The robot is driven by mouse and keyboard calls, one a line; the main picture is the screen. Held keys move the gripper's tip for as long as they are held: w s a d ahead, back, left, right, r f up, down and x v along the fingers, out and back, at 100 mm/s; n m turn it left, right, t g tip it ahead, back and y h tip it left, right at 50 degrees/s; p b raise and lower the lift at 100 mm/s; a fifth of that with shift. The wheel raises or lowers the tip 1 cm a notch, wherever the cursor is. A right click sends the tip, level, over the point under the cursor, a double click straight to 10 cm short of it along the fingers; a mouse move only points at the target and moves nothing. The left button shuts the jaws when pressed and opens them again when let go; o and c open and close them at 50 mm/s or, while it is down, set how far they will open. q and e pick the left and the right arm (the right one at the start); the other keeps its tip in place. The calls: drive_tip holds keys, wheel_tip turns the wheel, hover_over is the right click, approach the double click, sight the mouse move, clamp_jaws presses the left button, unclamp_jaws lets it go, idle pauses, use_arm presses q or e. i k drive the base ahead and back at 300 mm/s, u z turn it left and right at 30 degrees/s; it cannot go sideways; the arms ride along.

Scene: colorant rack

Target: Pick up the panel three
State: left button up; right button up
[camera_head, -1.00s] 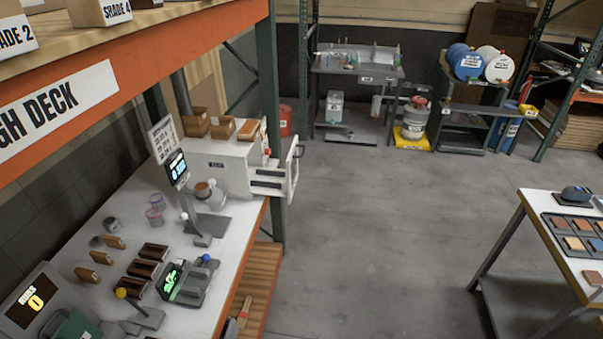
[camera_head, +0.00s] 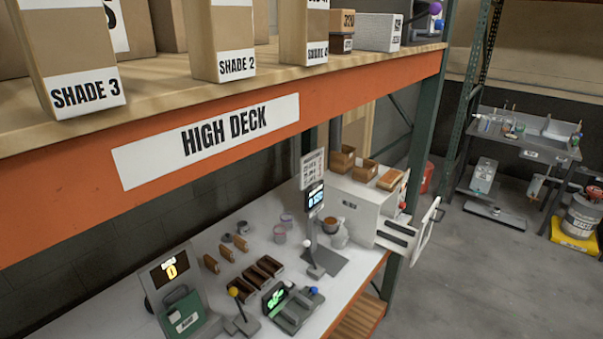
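No panel marked three can be made out in the head view. Several small brown wooden blocks (camera_head: 227,253) stand in a row on the white bench (camera_head: 215,317) below the shelf, too small to show any number. Dark open-topped brown holders (camera_head: 257,275) sit to their right. On the high deck above, a tall cardboard box labelled SHADE 3 (camera_head: 80,55) stands at the left. Neither of my grippers is in view.
Boxes labelled SHADE 2 (camera_head: 222,35) and SHADE 4 (camera_head: 303,30) stand along the orange-edged high deck (camera_head: 60,215). A screen stand (camera_head: 313,225), a white machine (camera_head: 355,210) and a green-lidded device (camera_head: 182,310) occupy the bench. Grey floor (camera_head: 470,285) is open at right.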

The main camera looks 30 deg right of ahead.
sight(391, 176)
drive_tip(key=u, duration=1.85)
drive_tip(key=k, duration=2.55)
drive_tip(key=z, duration=1.8)
